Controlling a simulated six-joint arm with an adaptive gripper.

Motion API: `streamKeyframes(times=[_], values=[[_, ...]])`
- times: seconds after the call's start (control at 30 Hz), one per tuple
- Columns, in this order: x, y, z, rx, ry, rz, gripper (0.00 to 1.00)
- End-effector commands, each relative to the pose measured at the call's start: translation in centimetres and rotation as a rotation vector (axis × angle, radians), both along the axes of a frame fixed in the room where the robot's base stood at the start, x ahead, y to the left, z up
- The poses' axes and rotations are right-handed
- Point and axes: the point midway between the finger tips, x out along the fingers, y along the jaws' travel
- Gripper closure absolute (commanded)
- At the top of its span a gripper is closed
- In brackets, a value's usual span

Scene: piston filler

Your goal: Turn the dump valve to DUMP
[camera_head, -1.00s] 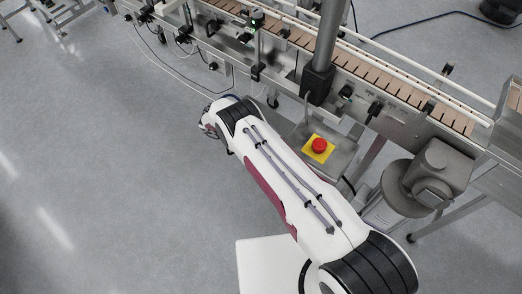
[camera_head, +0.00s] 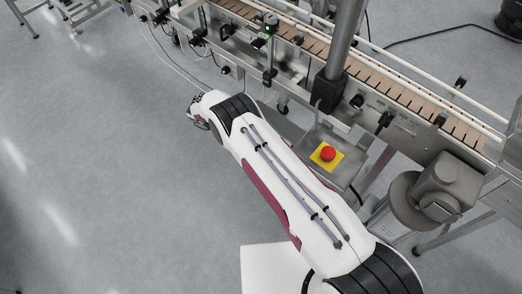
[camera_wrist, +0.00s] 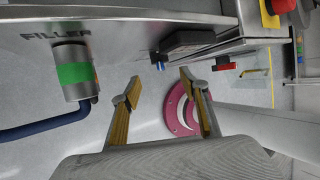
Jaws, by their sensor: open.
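My gripper (camera_wrist: 160,80) is open and empty in the wrist view, its two fingers spread apart below the edge of a steel panel (camera_wrist: 130,22) marked FILLER. A steel cylinder with a green band (camera_wrist: 75,70) hangs under the panel to the left of the fingers, with a dark blue hose below it. A black part (camera_wrist: 187,42) with a small blue tip sits just beyond the fingertips, apart from them. A small red part (camera_wrist: 223,62) is to the right. I cannot tell which part is the dump valve; no DUMP marking is readable.
A red emergency button (camera_head: 328,153) on a yellow plate is beside my arm. A conveyor (camera_head: 385,75) with brown slats and steel frame runs behind it. A grey motor housing (camera_head: 440,187) stands at right. Open grey floor (camera_head: 90,150) lies to the left.

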Motion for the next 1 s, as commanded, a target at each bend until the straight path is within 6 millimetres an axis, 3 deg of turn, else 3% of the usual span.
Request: streamKeyframes(times=[0.23,0.63,0.8,1.0], values=[[0.2,1.4,1.8,0.001,0.000,0.001,0.56],[0.2,1.6,2.1,0.000,0.001,0.001,0.56],[0.5,1.7,2.3,0.001,-0.005,0.011,1.00],[2.6,2.0,4.3,0.005,-0.037,0.091,1.00]])
